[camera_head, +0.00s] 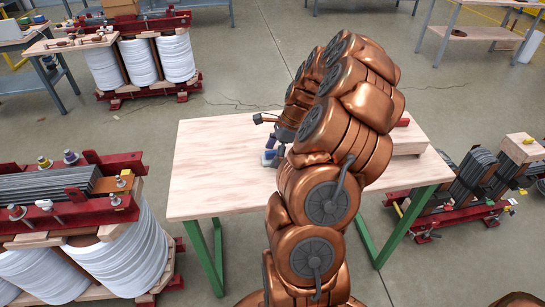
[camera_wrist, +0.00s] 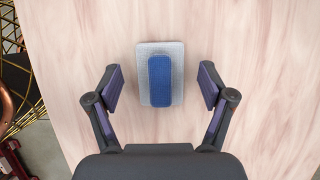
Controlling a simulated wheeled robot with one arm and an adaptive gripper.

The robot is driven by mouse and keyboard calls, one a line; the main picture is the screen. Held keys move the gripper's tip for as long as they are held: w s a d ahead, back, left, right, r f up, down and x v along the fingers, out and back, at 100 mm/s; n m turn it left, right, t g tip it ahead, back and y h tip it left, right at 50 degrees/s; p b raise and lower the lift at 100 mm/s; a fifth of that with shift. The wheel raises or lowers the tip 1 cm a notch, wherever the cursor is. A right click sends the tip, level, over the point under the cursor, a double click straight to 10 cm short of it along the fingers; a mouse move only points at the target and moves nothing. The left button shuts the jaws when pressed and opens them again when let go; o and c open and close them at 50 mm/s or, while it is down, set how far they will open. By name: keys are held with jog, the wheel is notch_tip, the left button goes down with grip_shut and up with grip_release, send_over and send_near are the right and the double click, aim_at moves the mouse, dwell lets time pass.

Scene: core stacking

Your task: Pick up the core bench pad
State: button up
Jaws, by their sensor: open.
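The core bench pad (camera_wrist: 144,90) appears to be the pale grey rectangular plate with a blue, rounded strip (camera_wrist: 160,82) on top, lying on the wooden table. My gripper (camera_wrist: 160,88) is open in the wrist view, with one dark, purple-padded finger on each side of the pad. The fingers are apart from it, and nothing is held. In the head view, a small blue and white piece (camera_head: 269,157) shows beside my gripper on the table, partly hidden by my arm.
The light wooden table (camera_head: 215,185) has green legs and free room on its left. A wooden block (camera_head: 408,138) stands at its right. Transformer cores with white coils (camera_head: 125,250) stand at the left, and a dark-coil core (camera_head: 475,175) stands at the right.

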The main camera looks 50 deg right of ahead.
aim_at(270, 151)
jog(key=shift+f, duration=0.15)
jog(key=shift+c, duration=0.2)
jog(key=shift+w, duration=0.1)
jog(key=c, duration=1.3)
jog(key=shift+r, duration=0.4)
notch_tip(270, 151, up, 3)
jog(key=shift+f, duration=0.15)
jog(key=s, duration=0.5)
jog(key=s+r+b, duration=0.1)
jog(key=s, duration=0.4)
jog(key=s+b, duration=0.1)
jog(key=s, duration=0.5)
jog(key=shift+a+r, duration=0.15)
jog(key=shift+r, duration=0.15)
